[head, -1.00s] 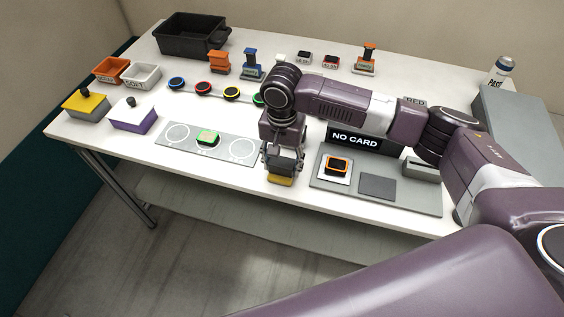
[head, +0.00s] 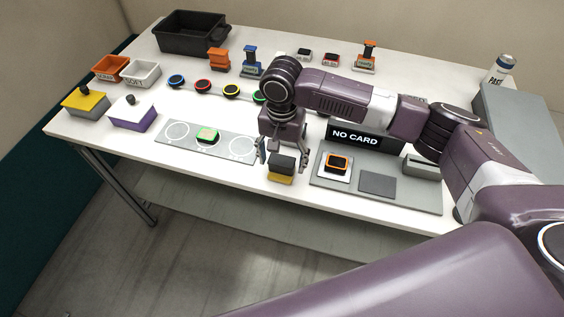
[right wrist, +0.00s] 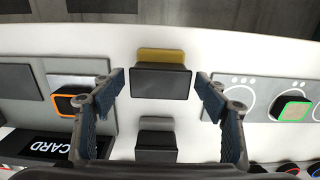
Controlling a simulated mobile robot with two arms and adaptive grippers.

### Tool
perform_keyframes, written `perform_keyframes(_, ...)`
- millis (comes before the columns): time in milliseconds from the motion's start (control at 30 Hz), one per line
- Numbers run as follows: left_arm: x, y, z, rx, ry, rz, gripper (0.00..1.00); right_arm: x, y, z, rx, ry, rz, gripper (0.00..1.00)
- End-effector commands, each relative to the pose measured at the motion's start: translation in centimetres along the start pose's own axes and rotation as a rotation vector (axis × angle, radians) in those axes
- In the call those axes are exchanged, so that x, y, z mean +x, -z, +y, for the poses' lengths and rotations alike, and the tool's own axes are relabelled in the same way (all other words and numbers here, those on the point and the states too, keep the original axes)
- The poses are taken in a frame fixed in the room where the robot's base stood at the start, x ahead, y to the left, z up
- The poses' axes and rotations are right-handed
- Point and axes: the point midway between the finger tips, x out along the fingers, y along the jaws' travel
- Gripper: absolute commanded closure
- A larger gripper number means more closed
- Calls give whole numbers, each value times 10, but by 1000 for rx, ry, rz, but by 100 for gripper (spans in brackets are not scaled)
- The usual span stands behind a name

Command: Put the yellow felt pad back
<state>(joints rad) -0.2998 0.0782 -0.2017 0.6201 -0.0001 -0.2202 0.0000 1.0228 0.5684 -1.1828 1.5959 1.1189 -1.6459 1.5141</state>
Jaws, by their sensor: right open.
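The yellow felt pad (head: 280,180) lies at the table's front edge, under or against a dark grey block (head: 282,165). In the right wrist view, the yellow pad (right wrist: 161,55) shows as a strip along the far side of the dark block (right wrist: 160,82). My right gripper (head: 283,161) is open, with one finger on each side of the block. Gaps show between both fingers and the block in the right wrist view (right wrist: 160,84). My left gripper is out of view.
A second dark grey block (right wrist: 156,142) stands close by. A ringed grey mat (head: 213,148) with a green-edged piece is left of the gripper. A grey board (head: 407,197) and a "NO CARD" sign (head: 362,138) are on the right. A yellow-topped box (head: 85,101) stands far left.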

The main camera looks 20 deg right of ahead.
Motion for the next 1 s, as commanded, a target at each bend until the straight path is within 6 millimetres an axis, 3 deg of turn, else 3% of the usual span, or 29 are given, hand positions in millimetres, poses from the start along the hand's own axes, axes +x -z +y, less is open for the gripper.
perform_keyframes(300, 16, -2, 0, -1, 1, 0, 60, -67, 1, -1, 0, 5, 4, 32)
perform_keyframes(500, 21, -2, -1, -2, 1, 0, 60, -98, 1, -1, 0, 4, 2, 32)
perform_keyframes(700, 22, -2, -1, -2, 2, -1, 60, -110, 0, 0, 0, 1, 1, 32)
perform_keyframes(1000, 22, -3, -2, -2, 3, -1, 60, -110, 0, 0, 1, 1, 1, 32)
